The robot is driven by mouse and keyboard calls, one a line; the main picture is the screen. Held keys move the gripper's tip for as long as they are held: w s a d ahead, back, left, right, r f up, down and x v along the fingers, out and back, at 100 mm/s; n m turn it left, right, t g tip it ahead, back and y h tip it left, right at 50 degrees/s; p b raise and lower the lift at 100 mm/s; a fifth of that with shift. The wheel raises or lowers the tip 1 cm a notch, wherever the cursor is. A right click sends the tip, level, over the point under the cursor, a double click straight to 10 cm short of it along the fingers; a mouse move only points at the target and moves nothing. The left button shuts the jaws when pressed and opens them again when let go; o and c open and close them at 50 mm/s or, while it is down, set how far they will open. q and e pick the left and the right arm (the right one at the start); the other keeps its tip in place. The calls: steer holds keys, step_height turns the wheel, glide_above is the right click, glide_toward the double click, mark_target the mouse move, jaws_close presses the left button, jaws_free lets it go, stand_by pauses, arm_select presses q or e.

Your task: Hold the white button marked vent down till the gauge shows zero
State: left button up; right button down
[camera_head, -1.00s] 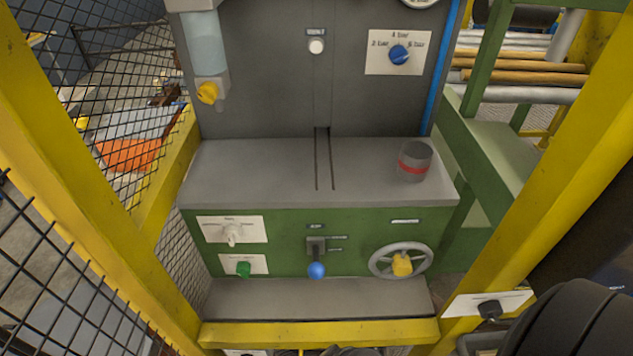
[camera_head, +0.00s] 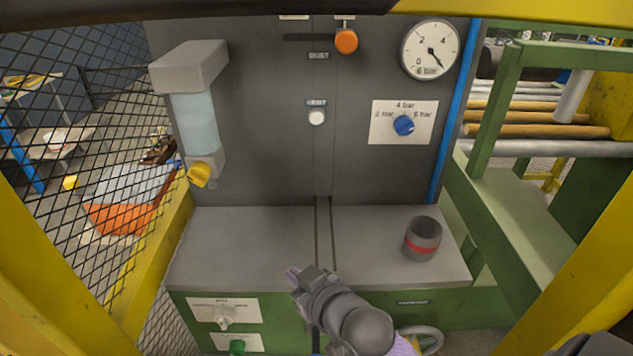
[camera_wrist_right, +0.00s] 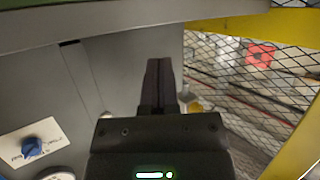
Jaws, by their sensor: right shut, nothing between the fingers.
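The white vent button (camera_head: 317,117) is on the grey upright panel, under a small label too blurred to read surely. Nothing touches it. The round white gauge (camera_head: 430,49) is at the panel's upper right; its needle points to the lower right, well away from the 0 mark. My right gripper (camera_head: 292,274) is over the front part of the grey ledge, below and in front of the button, and apart from it. Its fingers are shut and empty, as the right wrist view shows (camera_wrist_right: 158,85). My left gripper is in neither view.
A blue knob (camera_head: 404,125) is right of the button, and an orange knob (camera_head: 346,41) is above it. A grey cup with a red band (camera_head: 422,240) stands on the ledge (camera_head: 240,240). A bottle with a yellow tap (camera_head: 198,174) hangs at left. Yellow posts flank the machine.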

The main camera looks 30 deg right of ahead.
mark_target(316, 118)
steer(key=w+d+r+t, duration=0.1)
steer(key=d+r+t, duration=0.1)
steer(key=r, duration=0.4)
steer(key=w+d+r+m+t+h, duration=0.1)
steer(key=w+d+r+t, duration=0.1)
steer(key=r+t, duration=0.3)
steer(key=w+d+r+t, duration=0.2)
steer(key=d+r+t, duration=0.1)
steer(key=r, duration=0.3)
steer(key=shift+d+r+m+t+h, duration=0.3)
steer(key=shift+d+t, duration=0.05)
steer(key=shift+t, duration=0.35)
steer(key=w+d+b, duration=0.4)
steer(key=w+b, duration=0.2)
steer(key=w, duration=0.1)
steer(key=shift+w+d, duration=0.3)
steer(key=shift+w+b, duration=0.15)
steer(key=shift+b, duration=0.15)
